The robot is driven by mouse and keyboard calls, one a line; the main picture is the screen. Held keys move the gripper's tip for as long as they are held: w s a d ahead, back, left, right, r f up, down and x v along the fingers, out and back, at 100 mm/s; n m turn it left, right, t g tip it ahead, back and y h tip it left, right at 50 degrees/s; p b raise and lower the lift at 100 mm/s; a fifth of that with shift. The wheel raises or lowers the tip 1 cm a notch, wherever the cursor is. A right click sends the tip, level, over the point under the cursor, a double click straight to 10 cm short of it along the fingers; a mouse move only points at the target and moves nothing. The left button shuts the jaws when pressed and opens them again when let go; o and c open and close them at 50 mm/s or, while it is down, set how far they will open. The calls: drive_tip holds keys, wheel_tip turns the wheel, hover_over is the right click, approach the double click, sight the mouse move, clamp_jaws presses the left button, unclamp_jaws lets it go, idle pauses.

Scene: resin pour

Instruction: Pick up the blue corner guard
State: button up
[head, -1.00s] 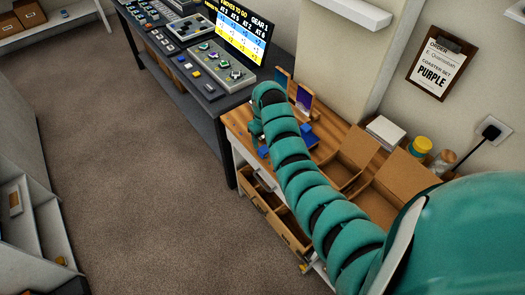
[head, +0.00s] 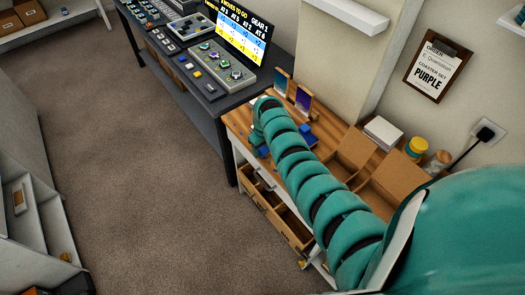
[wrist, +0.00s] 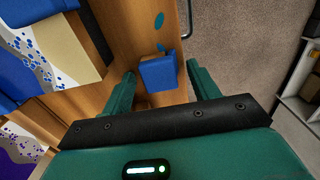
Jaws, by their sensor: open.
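A small blue corner guard (wrist: 158,74) lies on the wooden bench top in the wrist view, near the bench's edge. My gripper (wrist: 160,69) is open, with one teal finger on each side of this guard. I cannot tell whether the fingers touch it. More blue pieces, one at the left (wrist: 18,78) and one at the top left (wrist: 92,22), sit against a pale block with blue spots. In the head view a blue piece (head: 263,152) shows beside my arm, which hides the gripper and much of that part of the bench.
Open cardboard boxes (head: 352,153) stand on the bench to the right of my arm. Two upright coloured panels (head: 303,97) stand at the back. An open drawer (head: 268,205) juts out below the front edge. The carpet (head: 150,190) to the left is clear.

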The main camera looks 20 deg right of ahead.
drive_tip(key=shift+c, duration=0.4)
drive_tip(key=c, duration=1)
drive_tip(key=shift+o, duration=0.2)
drive_tip(key=shift+r, duration=0.1)
